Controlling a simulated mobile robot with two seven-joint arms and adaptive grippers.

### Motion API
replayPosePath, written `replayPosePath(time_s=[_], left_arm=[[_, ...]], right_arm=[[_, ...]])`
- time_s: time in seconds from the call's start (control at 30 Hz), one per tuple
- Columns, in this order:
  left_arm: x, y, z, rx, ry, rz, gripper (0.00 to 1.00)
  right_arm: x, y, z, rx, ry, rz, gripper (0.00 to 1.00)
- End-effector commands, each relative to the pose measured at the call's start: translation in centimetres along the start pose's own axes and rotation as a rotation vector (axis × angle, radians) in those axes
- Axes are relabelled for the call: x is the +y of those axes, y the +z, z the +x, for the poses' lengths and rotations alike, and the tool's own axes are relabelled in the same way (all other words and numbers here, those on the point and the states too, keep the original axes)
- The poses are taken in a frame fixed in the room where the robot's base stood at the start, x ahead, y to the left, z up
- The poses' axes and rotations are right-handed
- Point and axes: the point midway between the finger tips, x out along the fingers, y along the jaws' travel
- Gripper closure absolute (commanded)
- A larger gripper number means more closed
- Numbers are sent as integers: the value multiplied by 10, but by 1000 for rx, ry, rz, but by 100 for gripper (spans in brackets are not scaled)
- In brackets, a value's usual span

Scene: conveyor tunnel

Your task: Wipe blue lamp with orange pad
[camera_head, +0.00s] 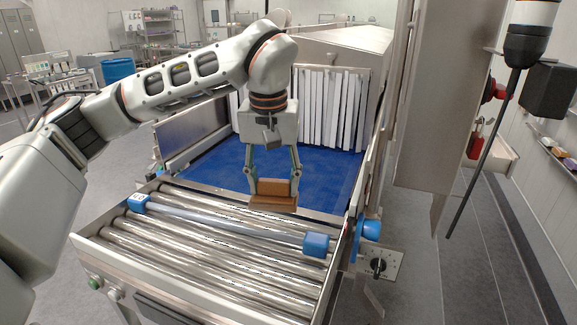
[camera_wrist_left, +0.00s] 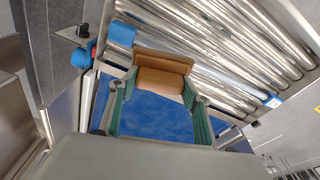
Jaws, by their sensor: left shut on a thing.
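The blue lamp (camera_head: 225,223) is a pale tube with blue end caps, lying across the metal rollers. One cap (camera_head: 318,245) is at the right and the other (camera_head: 138,203) at the left. In the left wrist view one cap (camera_wrist_left: 122,33) shows at the top and the other (camera_wrist_left: 272,102) at the right. My left gripper (camera_head: 273,186) points down and is shut on the orange pad (camera_head: 272,202), a brown-orange block. The pad also shows between the fingers in the left wrist view (camera_wrist_left: 160,82). It looks apart from the lamp, on its far side. I see no right gripper.
Behind the rollers (camera_head: 190,262) is a blue belt (camera_head: 210,163) leading to a tunnel with white strip curtains (camera_head: 330,108). Metal side rails flank the rollers. A blue round part (camera_head: 370,229) and a knob box (camera_head: 378,265) stand at the right. A tall metal panel (camera_head: 432,90) rises beyond them.

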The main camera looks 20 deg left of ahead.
Motion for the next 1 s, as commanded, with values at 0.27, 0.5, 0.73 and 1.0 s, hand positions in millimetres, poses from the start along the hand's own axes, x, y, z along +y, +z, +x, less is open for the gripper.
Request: replayPosePath(time_s=[0.27, 0.5, 0.73, 1.0], left_arm=[[0, 2, 11, -3, -1, 1, 78], [0, 6, 35, -4, 0, 1, 78], [0, 8, 53, -1, 0, 2, 78], [0, 9, 59, 1, 1, 1, 78]], right_arm=[[-3, 7, -2, -12, -8, -8, 100], [-4, 9, -3, -16, -9, -4, 100], [-5, 7, -3, -14, -7, 3, 100], [-4, 4, -1, -8, -3, 7, 100]])
